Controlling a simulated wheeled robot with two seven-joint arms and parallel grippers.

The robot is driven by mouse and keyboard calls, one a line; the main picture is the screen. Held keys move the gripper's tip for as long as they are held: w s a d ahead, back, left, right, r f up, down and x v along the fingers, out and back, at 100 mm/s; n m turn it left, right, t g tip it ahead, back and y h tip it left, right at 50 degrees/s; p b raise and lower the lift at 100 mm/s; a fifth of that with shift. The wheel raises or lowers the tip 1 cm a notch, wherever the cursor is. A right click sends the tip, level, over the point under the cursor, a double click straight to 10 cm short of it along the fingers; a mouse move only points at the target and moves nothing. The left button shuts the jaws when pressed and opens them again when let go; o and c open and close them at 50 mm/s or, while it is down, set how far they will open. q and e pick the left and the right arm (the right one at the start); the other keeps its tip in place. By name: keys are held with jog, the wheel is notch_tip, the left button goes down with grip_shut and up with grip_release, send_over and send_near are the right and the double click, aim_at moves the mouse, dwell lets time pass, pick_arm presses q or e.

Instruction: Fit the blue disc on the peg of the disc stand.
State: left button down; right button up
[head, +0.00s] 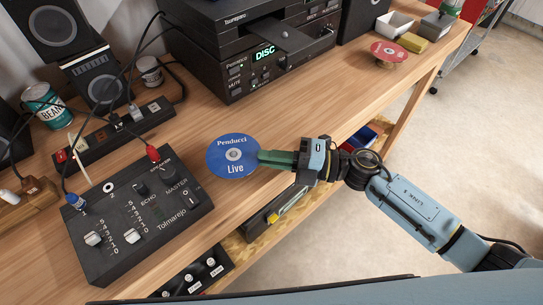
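The blue disc (222,166), printed "Penducci Live", is at the middle left of the head view, above the front part of the wooden bench. My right gripper (265,159) reaches in from the right, and its green fingers are shut on the disc's right edge. The gap under the disc cannot be judged. A red disc (384,47) rests at the back right on what looks like a small wooden stand, mostly hidden beneath it. No bare peg is clearly visible. My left gripper is not in view.
A black mixer (150,240) stands left of the blue disc, a red plug at its back edge. A power strip (115,135), a can (47,107) and speakers lie behind. A disc player (250,60) with its tray out stands at the back. Bench (340,100) is clear toward the right.

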jog(key=shift+d, duration=0.15)
jog(key=shift+v, duration=1.65)
jog(key=shift+o, duration=0.3)
jog(key=o, duration=0.5)
jog(key=b+v, duration=0.1)
jog(key=v, duration=1.2)
jog(key=shift+d+b, duration=0.15)
jog(key=shift+b, duration=0.25)
jog(key=shift+s, duration=0.1)
